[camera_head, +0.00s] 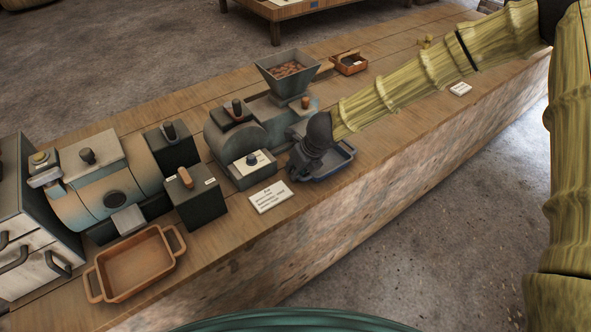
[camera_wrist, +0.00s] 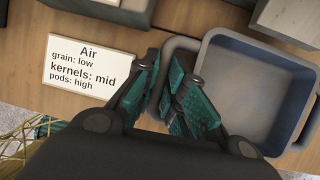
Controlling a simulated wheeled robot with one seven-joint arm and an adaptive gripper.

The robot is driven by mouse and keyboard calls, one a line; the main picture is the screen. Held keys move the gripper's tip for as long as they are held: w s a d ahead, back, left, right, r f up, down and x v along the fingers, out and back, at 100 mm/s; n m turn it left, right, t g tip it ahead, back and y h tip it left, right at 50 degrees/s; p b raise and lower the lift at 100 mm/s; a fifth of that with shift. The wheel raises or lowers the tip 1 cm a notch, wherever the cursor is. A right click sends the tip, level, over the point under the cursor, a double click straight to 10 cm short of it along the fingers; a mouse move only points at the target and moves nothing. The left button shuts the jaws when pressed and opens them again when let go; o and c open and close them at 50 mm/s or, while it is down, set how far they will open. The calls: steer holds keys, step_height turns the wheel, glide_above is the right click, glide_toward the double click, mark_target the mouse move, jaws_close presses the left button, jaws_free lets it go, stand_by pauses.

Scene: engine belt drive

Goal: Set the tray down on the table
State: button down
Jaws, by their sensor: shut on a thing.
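A grey-blue tray (camera_head: 343,163) is near the front edge of the wooden table (camera_head: 215,245), in front of the hopper machine. In the wrist view the tray (camera_wrist: 245,85) is empty and looks level. My gripper (camera_wrist: 173,85) is shut on the tray's left handle (camera_wrist: 168,46), with teal finger pads on both sides of it. In the head view my gripper (camera_head: 302,168) is at the tray's left end, and my wrist hides part of the tray. I cannot tell whether the tray's underside touches the table.
A printed card (camera_wrist: 88,70) lies just left of the tray. The hopper machine (camera_head: 288,72) stands behind it. A brown tray (camera_head: 135,265) sits at the front left and a small brown box (camera_head: 349,64) at the back. Bare tabletop (camera_head: 400,135) lies to the right.

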steer(key=shift+f, duration=0.2)
steer(key=c, duration=1.5)
jaws_free()
steer(key=shift+r, duration=0.1)
steer(key=v, duration=1.2)
steer(key=shift+a, duration=0.1)
